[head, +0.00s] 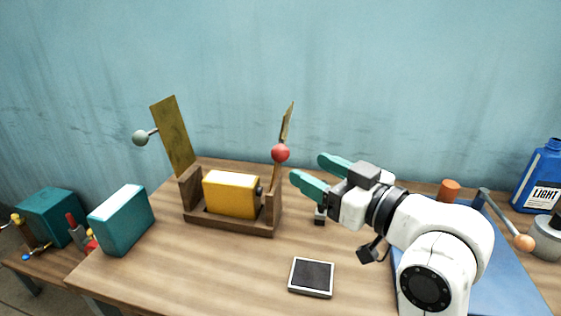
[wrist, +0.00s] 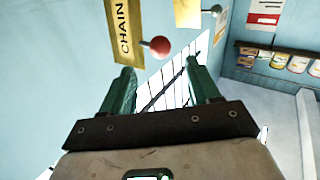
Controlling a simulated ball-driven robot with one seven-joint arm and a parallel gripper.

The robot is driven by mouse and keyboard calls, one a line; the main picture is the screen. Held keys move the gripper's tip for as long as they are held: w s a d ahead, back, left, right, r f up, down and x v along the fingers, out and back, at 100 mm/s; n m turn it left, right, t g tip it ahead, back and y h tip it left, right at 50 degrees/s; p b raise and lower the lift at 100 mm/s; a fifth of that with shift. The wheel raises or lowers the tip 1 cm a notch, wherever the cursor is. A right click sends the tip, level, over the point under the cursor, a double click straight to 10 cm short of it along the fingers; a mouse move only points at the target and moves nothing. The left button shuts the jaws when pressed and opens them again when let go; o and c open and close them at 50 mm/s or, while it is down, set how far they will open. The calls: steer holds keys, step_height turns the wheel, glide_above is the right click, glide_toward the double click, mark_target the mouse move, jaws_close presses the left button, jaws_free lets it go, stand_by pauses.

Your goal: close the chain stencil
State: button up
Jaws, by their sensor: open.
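The chain stencil (wrist: 123,32) is a brass plate lettered CHAIN with a red ball knob (wrist: 160,46). In the head view the stencil (head: 287,122) stands raised, nearly edge-on, at the right end of a wooden cradle (head: 232,225), with its red knob (head: 280,153) in front. A yellow block (head: 231,194) sits in the cradle. My gripper (head: 308,168) is open and empty, just right of the red knob, its teal fingers pointing left. In the wrist view the knob appears beyond and between the fingertips (wrist: 160,72); I see no contact.
A second brass plate (head: 173,135) with a grey knob (head: 141,138) stands raised at the cradle's left end. A teal box (head: 122,219) is at the left, and a dark-faced pad (head: 311,277) lies in front. A blue mat (head: 500,280) is at the right.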

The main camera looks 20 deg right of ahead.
mark_target(287, 157)
steer(key=x, duration=0.9)
steer(key=shift+w+a, duration=0.1)
jaws_close()
stand_by(0.4)
